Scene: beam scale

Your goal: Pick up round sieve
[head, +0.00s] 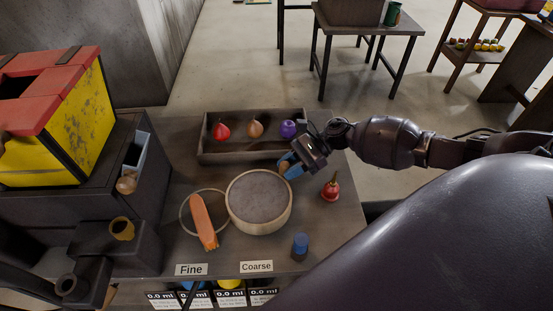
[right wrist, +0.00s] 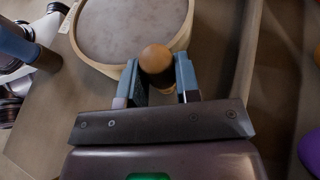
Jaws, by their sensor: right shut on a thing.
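The round sieve (head: 259,202) has a pale wooden rim and a grey mesh. It lies on the table behind the "Coarse" label; part of it shows at the top of the right wrist view (right wrist: 130,30). A round wooden knob (right wrist: 156,58) with a dark neck is at the sieve's near edge in that view. My right gripper (head: 287,166) is at the sieve's upper right edge in the head view. Its blue fingers (right wrist: 160,85) are shut on the knob, one finger on each side.
A tray (head: 210,151) with colored bulbs stands behind. A red bulb (head: 330,190) and a blue cylinder (head: 300,245) stand on the right. A yellow-red machine (head: 75,115) fills the left.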

